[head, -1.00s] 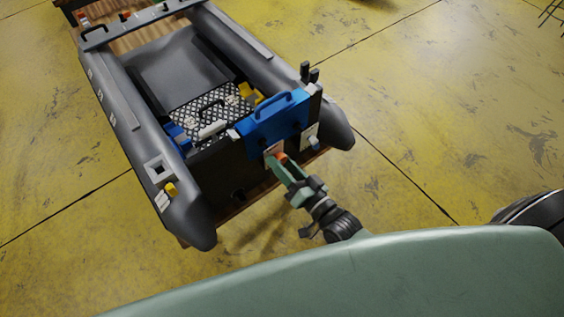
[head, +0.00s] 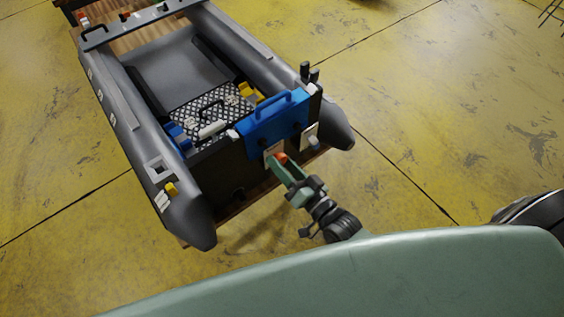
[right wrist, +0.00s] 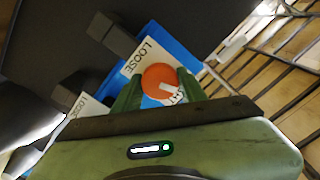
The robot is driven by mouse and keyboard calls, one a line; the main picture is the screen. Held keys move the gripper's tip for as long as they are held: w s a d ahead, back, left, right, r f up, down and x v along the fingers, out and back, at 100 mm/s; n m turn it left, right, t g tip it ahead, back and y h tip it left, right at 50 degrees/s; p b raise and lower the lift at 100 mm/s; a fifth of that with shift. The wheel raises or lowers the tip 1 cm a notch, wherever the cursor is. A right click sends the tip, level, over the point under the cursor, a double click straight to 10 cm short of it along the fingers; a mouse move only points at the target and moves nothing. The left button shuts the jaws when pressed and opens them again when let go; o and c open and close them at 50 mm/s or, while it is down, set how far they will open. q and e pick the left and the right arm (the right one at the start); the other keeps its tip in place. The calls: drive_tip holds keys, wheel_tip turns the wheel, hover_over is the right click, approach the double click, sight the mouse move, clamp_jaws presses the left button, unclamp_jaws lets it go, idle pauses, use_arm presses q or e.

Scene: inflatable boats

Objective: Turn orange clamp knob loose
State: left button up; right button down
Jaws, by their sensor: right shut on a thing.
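The orange clamp knob (head: 282,158) sits on a white label plate at the lower edge of the blue panel (head: 268,124) on the boat's dark stern board. In the right wrist view the knob (right wrist: 158,80) is round, with a pale bar mark pointing to the lower right. The label (right wrist: 143,58) reads LOOSE along its upper left; the other word is partly hidden. My right gripper (head: 276,163) is shut on the knob, with one green finger on each side (right wrist: 158,88). My left gripper is not in view.
A second white label plate (head: 310,134) with a clamp is to the right on the stern board. The grey boat tubes (head: 201,222) flank the board. The boat rests on a wooden pallet; the yellow floor (head: 430,110) around it is open.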

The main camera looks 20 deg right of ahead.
drive_tip(key=n+p, duration=0.2)
drive_tip(key=n, duration=0.5)
drive_tip(key=n, duration=0.7)
drive_tip(key=shift+n, duration=0.3)
